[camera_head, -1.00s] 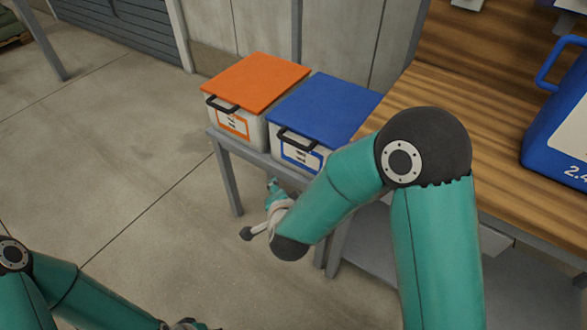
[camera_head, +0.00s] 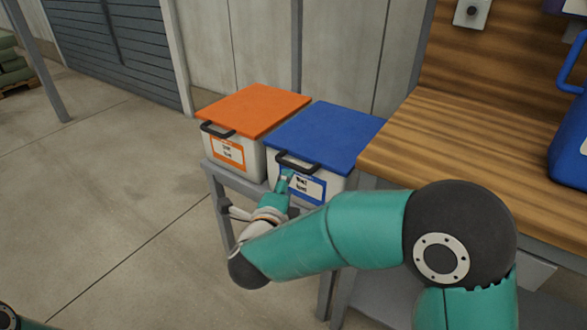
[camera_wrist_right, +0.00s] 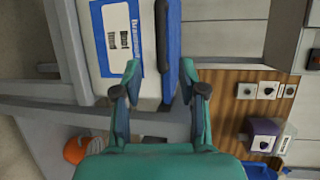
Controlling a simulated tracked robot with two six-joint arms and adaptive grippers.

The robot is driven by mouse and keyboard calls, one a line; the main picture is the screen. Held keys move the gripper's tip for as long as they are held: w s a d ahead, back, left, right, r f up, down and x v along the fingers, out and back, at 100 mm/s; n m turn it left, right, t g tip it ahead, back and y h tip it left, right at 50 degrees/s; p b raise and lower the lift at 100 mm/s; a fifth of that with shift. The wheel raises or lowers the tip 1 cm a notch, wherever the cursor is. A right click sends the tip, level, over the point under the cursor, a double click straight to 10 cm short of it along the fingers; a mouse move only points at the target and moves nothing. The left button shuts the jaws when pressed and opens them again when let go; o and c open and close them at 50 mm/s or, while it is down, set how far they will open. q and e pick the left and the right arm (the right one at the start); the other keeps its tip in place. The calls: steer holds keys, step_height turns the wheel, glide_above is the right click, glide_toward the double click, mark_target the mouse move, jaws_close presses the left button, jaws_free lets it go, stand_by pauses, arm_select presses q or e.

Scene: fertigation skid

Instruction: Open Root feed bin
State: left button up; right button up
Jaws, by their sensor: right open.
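Two white bins stand side by side on a grey stand. One has an orange lid (camera_head: 255,108) and the other a blue lid (camera_head: 325,135). The blue-lidded bin (camera_head: 338,186) carries a blue-edged label whose text is too small to read surely. A black handle (camera_head: 297,162) sticks out at its lid's front edge. Both lids lie flat and shut. My right gripper (camera_head: 286,180) is just in front of this bin, below the handle. In the right wrist view its fingers (camera_wrist_right: 161,92) are apart and empty, with the blue lid's edge (camera_wrist_right: 183,50) ahead between them. My left gripper is out of view.
A wooden workbench (camera_head: 430,130) stands right of the bins, with a blue container (camera_head: 570,150) on it. A wall is behind the bins. The grey stand (camera_head: 215,180) has its legs in front.

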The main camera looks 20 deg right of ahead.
mark_target(294, 169)
steer(key=x, duration=0.9)
steer(key=shift+w+d+f, duration=0.2)
steer(key=shift+w, duration=0.15)
jaws_close()
